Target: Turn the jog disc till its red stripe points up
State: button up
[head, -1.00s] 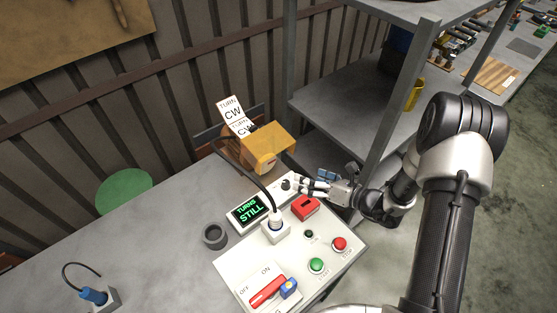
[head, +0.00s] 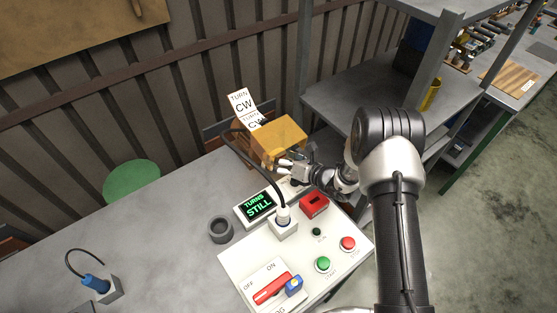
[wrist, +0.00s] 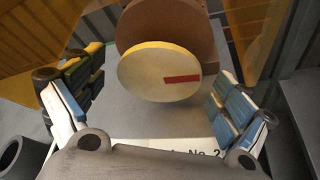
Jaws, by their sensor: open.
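The jog disc (wrist: 145,72) shows in the wrist view with a pale round face and a yellow rim. Its red stripe (wrist: 182,79) runs from near the middle towards the right edge, close to level in that picture. My gripper (wrist: 160,82) is open, with one finger to the left of the disc and one to the right. Gaps show between the fingers and the rim. In the head view my gripper (head: 284,167) is at the front of the yellow housing (head: 277,142), and I cannot make out the disc there.
A sign (head: 243,104) reads "TURN CW". The display (head: 259,204) reads "TURNS STILL". Near my gripper are a white plug with a black cable (head: 283,216) and a red block (head: 314,205). A grey ring (head: 221,230) stands left of the panel. The table's left part is mostly clear.

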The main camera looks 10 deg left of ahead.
jog(key=shift+w+a+f, duration=0.1)
jog(key=shift+a, duration=0.05)
jog(key=c, duration=1.1)
jog(key=shift+o, duration=0.2)
jog(key=shift+a+n+t+h+b, duration=0.15)
jog(key=shift+n+t+h+b, duration=0.4)
jog(key=shift+n+b, duration=0.65)
jog(key=n+b, duration=0.1)
jog(key=b, duration=0.1)
jog(key=n+t+h+b, duration=0.1)
jog(key=b, duration=0.1)
jog(key=shift+s+a+f, duration=0.1)
jog(key=shift+s+f, duration=0.05)
jog(key=shift+s, duration=0.1)
jog(key=n+t+h+b, duration=0.1)
jog(key=n+t+b, duration=0.1)
jog(key=b, duration=0.3)
jog(key=shift+s+n+h, duration=0.1)
jog(key=shift+n+h, duration=0.15)
jog(key=shift+n, duration=0.25)
jog(key=shift+n+t+b, duration=0.25)
jog(key=shift+n+b, duration=0.45)
jog(key=shift+b, duration=0.55)
